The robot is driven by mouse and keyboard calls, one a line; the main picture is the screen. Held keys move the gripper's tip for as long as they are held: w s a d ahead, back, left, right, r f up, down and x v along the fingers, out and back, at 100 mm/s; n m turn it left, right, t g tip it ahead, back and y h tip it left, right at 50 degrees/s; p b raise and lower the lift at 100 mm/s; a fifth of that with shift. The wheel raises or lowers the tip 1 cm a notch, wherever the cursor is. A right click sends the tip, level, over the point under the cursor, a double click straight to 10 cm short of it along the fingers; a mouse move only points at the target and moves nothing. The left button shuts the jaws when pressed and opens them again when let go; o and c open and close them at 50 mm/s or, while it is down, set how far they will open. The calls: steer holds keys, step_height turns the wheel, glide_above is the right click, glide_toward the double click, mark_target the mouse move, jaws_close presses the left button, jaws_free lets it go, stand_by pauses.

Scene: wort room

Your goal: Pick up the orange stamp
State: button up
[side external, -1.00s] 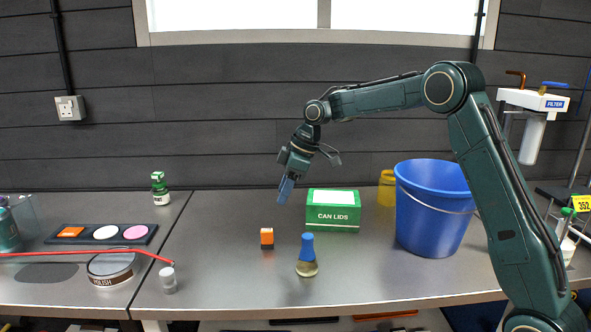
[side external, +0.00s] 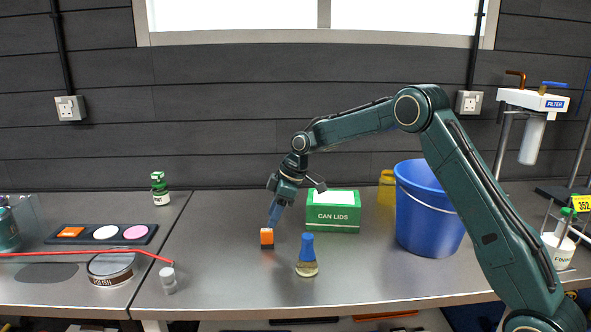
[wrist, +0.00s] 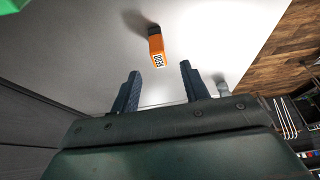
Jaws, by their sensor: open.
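The orange stamp (side external: 267,237) is a small orange block with a dark base, standing on the metal bench. In the wrist view the orange stamp (wrist: 157,47) lies beyond the fingertips, roughly between their lines, with a white label marked with dark characters. My gripper (side external: 274,216) is just above the stamp in the side view, tilted downward. In the wrist view my gripper (wrist: 160,72) has its two blue fingers apart with nothing between them. No contact with the stamp shows.
A blue-capped bottle (side external: 307,256) stands right of the stamp. A green can lids box (side external: 333,213) and a blue bucket (side external: 428,222) are behind to the right. A white-capped vial (side external: 168,280), a polish tin (side external: 110,268) and a dark tray (side external: 87,242) are to the left.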

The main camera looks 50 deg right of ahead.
mark_target(267, 230)
steer(key=shift+x, duration=1.35)
steer(key=shift+x, duration=2.55)
jaws_close()
steer(key=shift+r, duration=0.15)
step_height(267, 230, up, 20)
